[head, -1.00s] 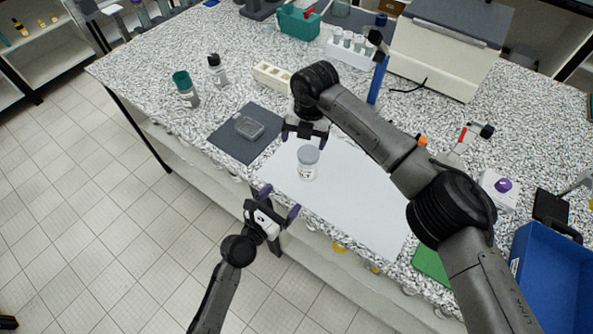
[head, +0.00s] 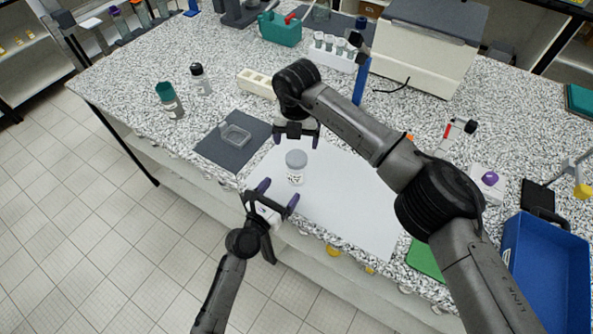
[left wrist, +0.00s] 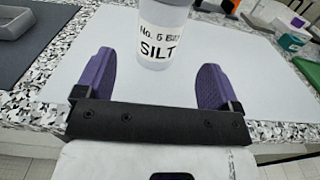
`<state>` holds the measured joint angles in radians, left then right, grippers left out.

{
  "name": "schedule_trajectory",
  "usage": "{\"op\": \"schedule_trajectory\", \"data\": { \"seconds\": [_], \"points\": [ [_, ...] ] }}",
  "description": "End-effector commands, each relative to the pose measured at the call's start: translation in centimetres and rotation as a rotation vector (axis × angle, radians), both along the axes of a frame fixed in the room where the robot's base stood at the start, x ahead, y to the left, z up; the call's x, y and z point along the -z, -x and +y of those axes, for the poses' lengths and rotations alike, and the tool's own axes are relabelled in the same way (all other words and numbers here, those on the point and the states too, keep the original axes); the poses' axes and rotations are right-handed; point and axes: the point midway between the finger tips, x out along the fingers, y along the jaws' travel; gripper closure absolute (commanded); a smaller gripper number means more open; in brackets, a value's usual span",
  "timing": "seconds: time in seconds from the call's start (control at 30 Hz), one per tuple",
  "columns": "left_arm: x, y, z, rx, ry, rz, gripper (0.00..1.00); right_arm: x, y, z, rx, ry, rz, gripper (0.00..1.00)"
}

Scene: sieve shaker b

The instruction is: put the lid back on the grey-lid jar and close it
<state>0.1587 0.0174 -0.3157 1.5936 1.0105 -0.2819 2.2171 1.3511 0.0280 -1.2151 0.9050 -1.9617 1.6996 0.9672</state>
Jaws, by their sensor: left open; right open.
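The jar (head: 296,178) is clear with a white label and stands upright on the white mat. Its grey lid (head: 296,158) sits on top of it; I cannot tell whether it is tight. In the left wrist view the jar (left wrist: 160,40) shows its label, "SILT", and its top is cut off. My left gripper (head: 279,193) is open and empty, low at the mat's front edge, with the jar just beyond its fingertips (left wrist: 155,65), roughly centred between them. My right gripper (head: 297,138) is open and empty, behind and above the lid, apart from it.
A dark mat (head: 215,152) with a clear square dish (head: 236,134) lies to the left. A teal-capped jar (head: 169,100) and a dark-capped bottle (head: 200,80) stand farther left. A blue bin (head: 545,270) is at the right. The white mat (head: 350,205) is clear right of the jar.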

Motion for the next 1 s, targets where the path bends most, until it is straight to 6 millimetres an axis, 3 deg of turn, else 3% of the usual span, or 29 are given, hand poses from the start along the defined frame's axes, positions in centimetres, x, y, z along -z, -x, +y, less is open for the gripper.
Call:
{"op": "schedule_trajectory", "data": {
  "seconds": [0.4, 0.67, 1.0],
  "points": [
    [-0.1, -5.8, -3.5, 0.001, -0.003, -0.002, 0.12, 0.0, 0.0, 0.0, 0.0, 0.0, 0.0, 0.15],
    [0.0, -7.3, -4.4, 0.001, -0.002, -0.001, 0.12, 0.0, 0.0, 0.0, 0.0, 0.0, 0.0, 0.15],
    [0.0, -7.6, -4.6, -0.001, 0.0, 0.0, 0.12, 0.0, 0.0, 0.0, 0.0, 0.0, 0.0, 0.15]
  ]
}}
